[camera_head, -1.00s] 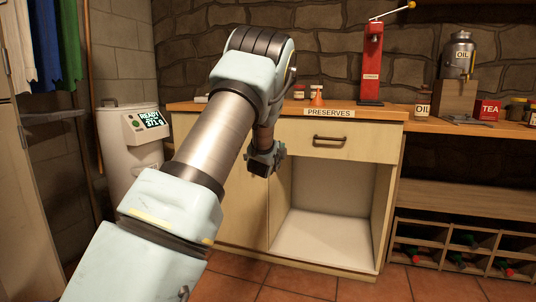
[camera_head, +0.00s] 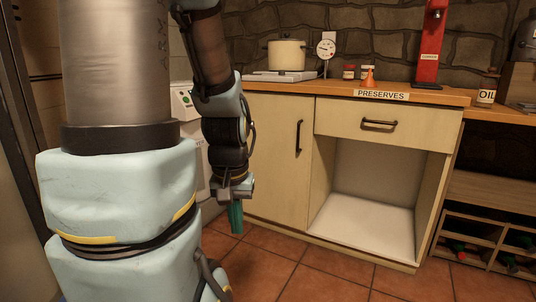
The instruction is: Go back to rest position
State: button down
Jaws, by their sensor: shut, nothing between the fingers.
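My gripper (camera_head: 235,208) hangs pointing down at the end of my pale blue and grey arm, left of the picture's middle. It is in front of the closed left cupboard door and above the tiled floor. It is shut with nothing held. A teal piece shows at its lower end, and I cannot tell whether it is part of the fingers. My arm hides much of the left side.
The cabinet has a closed door (camera_head: 272,160), a closed drawer (camera_head: 350,122) labelled PRESERVES and an open, empty compartment (camera_head: 365,205). The tiled floor (camera_head: 300,265) in front is clear.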

notch_tip(320, 180, up, 31)
jog(key=p, duration=2.9)
jog(key=shift+w, duration=0.35)
jog(key=shift+r, duration=0.1)
